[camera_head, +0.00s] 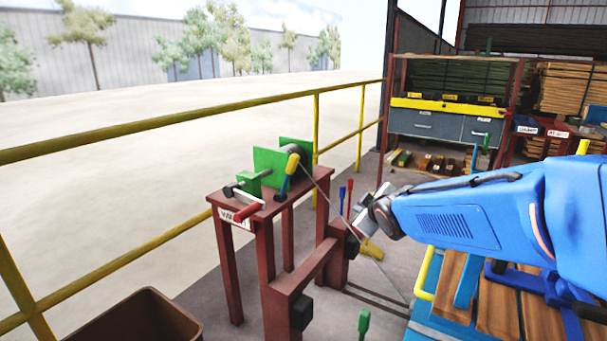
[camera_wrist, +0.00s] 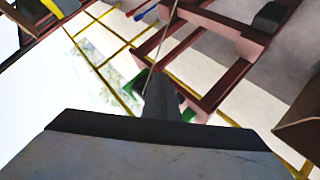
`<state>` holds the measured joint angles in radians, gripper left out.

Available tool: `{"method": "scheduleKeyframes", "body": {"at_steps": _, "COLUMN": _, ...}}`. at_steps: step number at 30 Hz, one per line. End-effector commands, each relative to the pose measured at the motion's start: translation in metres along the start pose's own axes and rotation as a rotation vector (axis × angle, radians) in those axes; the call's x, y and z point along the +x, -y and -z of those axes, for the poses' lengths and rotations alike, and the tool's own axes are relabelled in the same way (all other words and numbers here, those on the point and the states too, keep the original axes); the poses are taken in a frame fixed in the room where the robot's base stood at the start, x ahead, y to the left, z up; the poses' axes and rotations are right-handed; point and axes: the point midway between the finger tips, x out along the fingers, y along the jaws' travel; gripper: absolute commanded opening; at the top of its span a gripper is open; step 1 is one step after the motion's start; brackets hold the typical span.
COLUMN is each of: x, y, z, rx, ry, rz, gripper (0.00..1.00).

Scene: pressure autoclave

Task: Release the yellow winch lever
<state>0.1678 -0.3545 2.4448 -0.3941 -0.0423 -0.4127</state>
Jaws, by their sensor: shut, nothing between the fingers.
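A green winch (camera_head: 262,182) sits on top of a dark red stand (camera_head: 229,262). A small lever (camera_head: 291,163) with yellow on it and a blue lower end shows at the winch's right side. Another yellow piece (camera_head: 371,249) shows low, just below my gripper; I cannot tell which yellow part is the winch lever. My gripper (camera_head: 360,222) is to the right of the winch and apart from it. In the wrist view my gripper (camera_wrist: 160,90) is shut and empty, with green parts (camera_wrist: 190,114) partly hidden behind it.
A thin cable runs from the winch down past my gripper. A red and a blue lever (camera_head: 343,194) stand close to the gripper. A yellow railing (camera_head: 180,120) runs behind the stand. A brown bin (camera_head: 145,318) stands front left, and wooden planks (camera_head: 495,300) lie at right.

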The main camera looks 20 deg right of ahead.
Motion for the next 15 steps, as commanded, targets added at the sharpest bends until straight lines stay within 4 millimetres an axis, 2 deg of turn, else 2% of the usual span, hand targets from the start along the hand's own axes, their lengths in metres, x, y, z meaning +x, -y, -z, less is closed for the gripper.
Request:
{"method": "scheduleKeyframes", "body": {"at_steps": 1, "x": 0.012, "y": -0.005, "z": 0.004, "rx": -0.037, "ry": -0.027, "rz": -0.011, "gripper": 0.0}}
{"method": "scheduleKeyframes", "body": {"at_steps": 6, "x": 0.045, "y": -0.02, "z": 0.026, "rx": -0.175, "ry": -0.148, "rz": -0.056, "gripper": 0.0}}
{"method": "scheduleKeyframes", "body": {"at_steps": 15, "x": 0.092, "y": -0.032, "z": 0.057, "rx": -0.398, "ry": -0.375, "rz": -0.127, "gripper": 0.0}}
